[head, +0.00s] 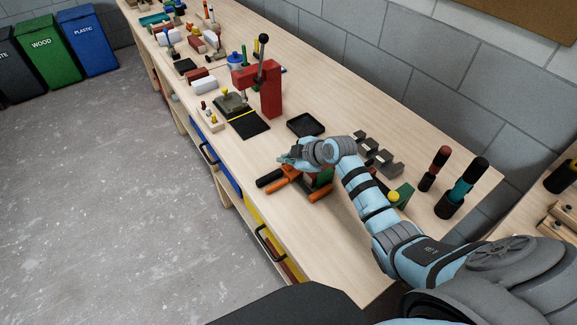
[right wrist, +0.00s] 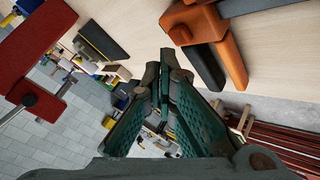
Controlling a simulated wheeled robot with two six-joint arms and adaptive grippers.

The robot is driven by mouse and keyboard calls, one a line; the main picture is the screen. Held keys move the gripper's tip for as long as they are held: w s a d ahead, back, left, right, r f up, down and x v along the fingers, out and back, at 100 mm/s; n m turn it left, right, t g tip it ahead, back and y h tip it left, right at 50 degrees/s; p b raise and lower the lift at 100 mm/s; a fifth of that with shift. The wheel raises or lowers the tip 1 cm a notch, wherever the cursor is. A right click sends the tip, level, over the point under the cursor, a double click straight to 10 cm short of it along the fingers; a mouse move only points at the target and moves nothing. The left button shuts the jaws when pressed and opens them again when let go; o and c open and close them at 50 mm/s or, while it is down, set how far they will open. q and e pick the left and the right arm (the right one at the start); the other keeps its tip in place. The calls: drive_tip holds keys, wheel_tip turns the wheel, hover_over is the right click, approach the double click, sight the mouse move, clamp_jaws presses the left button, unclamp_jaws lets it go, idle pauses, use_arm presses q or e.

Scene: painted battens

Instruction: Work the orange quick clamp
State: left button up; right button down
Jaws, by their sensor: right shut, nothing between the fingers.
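The orange quick clamp (head: 286,172) lies on the workbench, partly hidden beneath my right gripper and wrist. A black end and two orange parts show. In the right wrist view the clamp (right wrist: 228,54) is at the upper right, with orange and dark grey parts, beside the fingers and apart from them in the picture. My right gripper (head: 284,158) is above the clamp. Its fingers (right wrist: 162,78) are together, with nothing between them. Something green (head: 324,177) shows under the wrist, mostly hidden. My left gripper is not in view.
A red press (head: 268,88) with a black-knobbed lever stands farther along the bench (head: 330,245), beside a black mat (head: 248,124). A black tray (head: 305,125) lies behind the gripper. Grey blocks (head: 378,155) and two upright tools in holders (head: 461,188) stand at the right.

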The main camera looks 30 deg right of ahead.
sight(288, 168)
idle(0.4)
drive_tip(key=shift+f+b, duration=0.3)
drive_tip(key=shift+f, duration=0.15)
drive_tip(key=shift+f+b, duration=0.4)
drive_tip(key=shift+f, duration=0.1)
idle(0.5)
drive_tip(key=shift+r, duration=0.1)
drive_tip(key=shift+r+p, duration=0.85)
drive_tip(key=shift+p, duration=0.05)
wheel_tip(288, 168, up, 5)
drive_tip(key=p, duration=0.4)
drive_tip(key=shift+r+p, duration=0.15)
drive_tip(key=shift+p, duration=0.25)
